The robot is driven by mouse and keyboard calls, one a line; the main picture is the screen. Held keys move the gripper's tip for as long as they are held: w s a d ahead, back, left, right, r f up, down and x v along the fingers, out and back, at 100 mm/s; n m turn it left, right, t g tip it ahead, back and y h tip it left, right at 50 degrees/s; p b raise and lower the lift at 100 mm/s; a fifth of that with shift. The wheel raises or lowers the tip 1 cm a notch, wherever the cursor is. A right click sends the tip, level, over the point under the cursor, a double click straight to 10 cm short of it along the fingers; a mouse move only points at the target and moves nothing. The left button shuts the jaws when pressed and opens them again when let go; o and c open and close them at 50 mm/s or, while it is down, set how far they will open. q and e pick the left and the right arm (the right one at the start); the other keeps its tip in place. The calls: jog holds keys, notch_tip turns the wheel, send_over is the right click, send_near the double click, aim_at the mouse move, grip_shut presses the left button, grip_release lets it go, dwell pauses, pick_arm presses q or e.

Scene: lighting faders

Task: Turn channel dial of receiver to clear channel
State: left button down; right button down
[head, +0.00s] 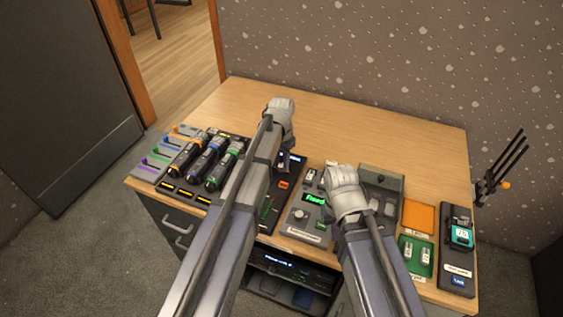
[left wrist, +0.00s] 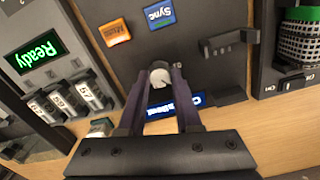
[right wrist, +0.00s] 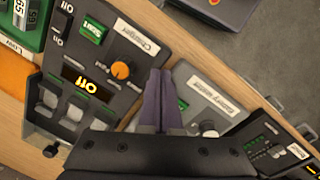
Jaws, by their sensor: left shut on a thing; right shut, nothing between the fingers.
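The receiver is a dark panel with an orange button (head: 283,184), and most of it is hidden under my left arm in the head view. In the left wrist view the receiver (left wrist: 215,25) shows an orange Mute button (left wrist: 115,32), a blue Sync button (left wrist: 159,14) and a blue display (left wrist: 172,112) partly covered by my fingers. My left gripper (left wrist: 160,85) is shut on the pale round channel dial (left wrist: 160,76), one finger on each side. The display's full text is hidden.
Three microphones with orange, blue and green bands (head: 208,160) lie at the left. The charger (right wrist: 145,45) has an orange knob (right wrist: 123,70). A green tray (head: 413,272), orange tray (head: 418,217) and handheld device (head: 458,250) stand at the right. The desk's back (head: 350,135) is clear.

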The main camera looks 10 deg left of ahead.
aim_at(281, 164)
dwell(0.5)
pick_arm(q)
jog(key=c, duration=0.6)
grip_release()
jog(key=shift+r, duration=0.1)
pick_arm(e)
jog(key=shift+r, duration=0.1)
pick_arm(q)
notch_tip(281, 164, up, 8)
jog(key=p, duration=0.8)
pick_arm(e)
notch_tip(281, 164, up, 8)
jog(key=shift+f, duration=0.2)
pick_arm(q)
jog(key=shift+f, duration=0.2)
jog(key=s+d, duration=0.4)
jog(key=s, duration=0.7)
jog(key=s+d+n+y, duration=0.1)
jog(key=s+d, duration=0.3)
jog(key=s, duration=0.8)
jog(key=shift+s, duration=0.25)
